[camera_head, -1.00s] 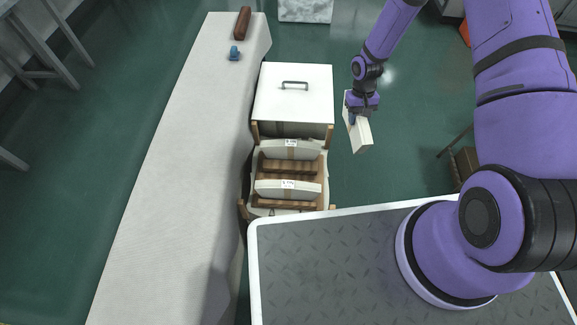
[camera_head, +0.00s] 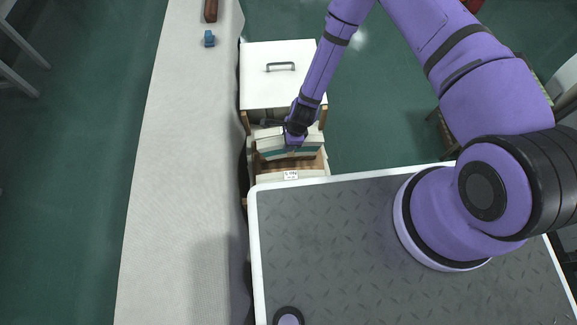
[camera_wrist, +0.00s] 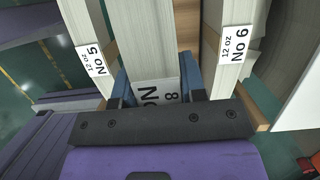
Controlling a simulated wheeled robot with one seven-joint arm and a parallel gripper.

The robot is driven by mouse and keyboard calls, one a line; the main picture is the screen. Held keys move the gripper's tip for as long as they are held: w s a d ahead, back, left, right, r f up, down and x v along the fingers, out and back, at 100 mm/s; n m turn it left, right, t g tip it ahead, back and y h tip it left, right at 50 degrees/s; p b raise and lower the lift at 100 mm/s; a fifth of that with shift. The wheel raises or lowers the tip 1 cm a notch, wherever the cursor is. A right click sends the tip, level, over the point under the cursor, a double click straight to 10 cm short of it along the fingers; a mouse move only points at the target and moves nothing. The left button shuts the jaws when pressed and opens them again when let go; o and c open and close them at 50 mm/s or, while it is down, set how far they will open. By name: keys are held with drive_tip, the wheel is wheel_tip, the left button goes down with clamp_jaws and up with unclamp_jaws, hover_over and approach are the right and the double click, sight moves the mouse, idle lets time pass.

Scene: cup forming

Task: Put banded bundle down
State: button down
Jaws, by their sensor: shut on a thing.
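My gripper (camera_head: 294,143) is over the slotted wooden rack (camera_head: 326,168). In the wrist view my gripper (camera_wrist: 166,90) has its blue fingers shut on a pale banded bundle (camera_wrist: 140,45) with a label reading No 8. This bundle is between a bundle labelled 12 oz No 5 (camera_wrist: 91,50) on the left and one labelled 12 oz No 6 (camera_wrist: 238,48) on the right. A brown wooden divider (camera_wrist: 189,25) lies between it and No 6. I cannot tell whether the held bundle rests on the rack's floor. A labelled bundle (camera_head: 305,175) shows at the rack's near end.
A long pale counter (camera_head: 180,170) runs along the left, with a blue object (camera_head: 209,39) and a brown object (camera_head: 210,10). My own deck is in front.

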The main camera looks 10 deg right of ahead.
sight(287, 156)
drive_tip(key=shift+s+a+f, duration=0.15)
drive_tip(key=shift+s+f, duration=0.05)
drive_tip(key=shift+f, duration=5)
drive_tip(key=shift+f, duration=0.15)
drive_tip(key=c, duration=0.7)
unclamp_jaws()
drive_tip(key=v, duration=1.2)
drive_tip(key=shift+s, duration=0.1)
drive_tip(key=shift+r, duration=0.2)
